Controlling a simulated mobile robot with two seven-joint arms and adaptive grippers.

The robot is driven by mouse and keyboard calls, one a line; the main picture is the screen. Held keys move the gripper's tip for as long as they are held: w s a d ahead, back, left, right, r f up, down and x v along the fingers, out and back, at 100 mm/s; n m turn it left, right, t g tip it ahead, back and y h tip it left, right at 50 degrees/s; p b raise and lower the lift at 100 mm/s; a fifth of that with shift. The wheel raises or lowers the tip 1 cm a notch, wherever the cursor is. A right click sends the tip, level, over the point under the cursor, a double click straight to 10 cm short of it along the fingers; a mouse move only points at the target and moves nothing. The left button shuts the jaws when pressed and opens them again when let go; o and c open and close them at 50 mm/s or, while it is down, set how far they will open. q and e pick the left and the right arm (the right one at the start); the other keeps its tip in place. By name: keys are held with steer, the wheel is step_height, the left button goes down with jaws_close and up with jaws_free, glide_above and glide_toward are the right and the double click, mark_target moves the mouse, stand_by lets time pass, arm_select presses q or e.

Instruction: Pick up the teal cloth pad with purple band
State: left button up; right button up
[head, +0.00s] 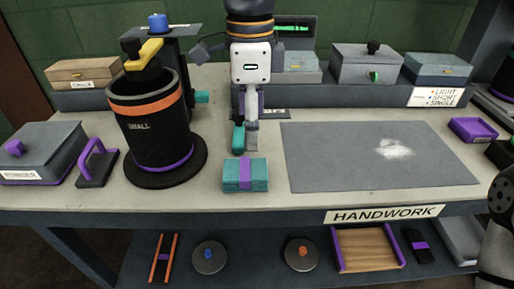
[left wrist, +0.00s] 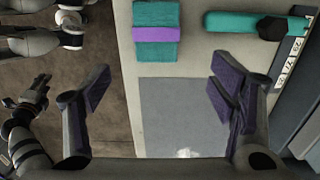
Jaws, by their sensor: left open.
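The teal cloth pad (head: 233,175) with a purple band around its middle lies flat on the table near the front edge, left of the grey mat. It also shows at the top of the left wrist view (left wrist: 156,16). My left gripper (head: 251,112) is open and empty above the table, with its fingers pointing down. In the left wrist view its two fingers (left wrist: 160,78) are wide apart, and the pad is beyond them, not between them. A dark part that may be my right gripper (left wrist: 38,92) shows at the left there; its fingers are too small to judge.
The dark SMALL canister (head: 150,135) stands to the left, beside a purple-handled block (head: 97,165). The grey mat (head: 340,165) is clear except for white powder (head: 393,149). Boxes line the back.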

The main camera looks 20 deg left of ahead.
mark_target(245, 169)
arm_select(q)
steer(key=f, duration=0.1)
steer(key=s+f, duration=0.1)
steer(key=f, duration=0.1)
steer(key=shift+f, duration=0.25)
steer(key=f, duration=0.5)
steer(key=a+f, duration=0.1)
steer(key=f, duration=0.1)
steer(key=shift+s+a+f, duration=0.1)
steer(key=shift+f, duration=0.25)
steer(key=c, duration=1.3)
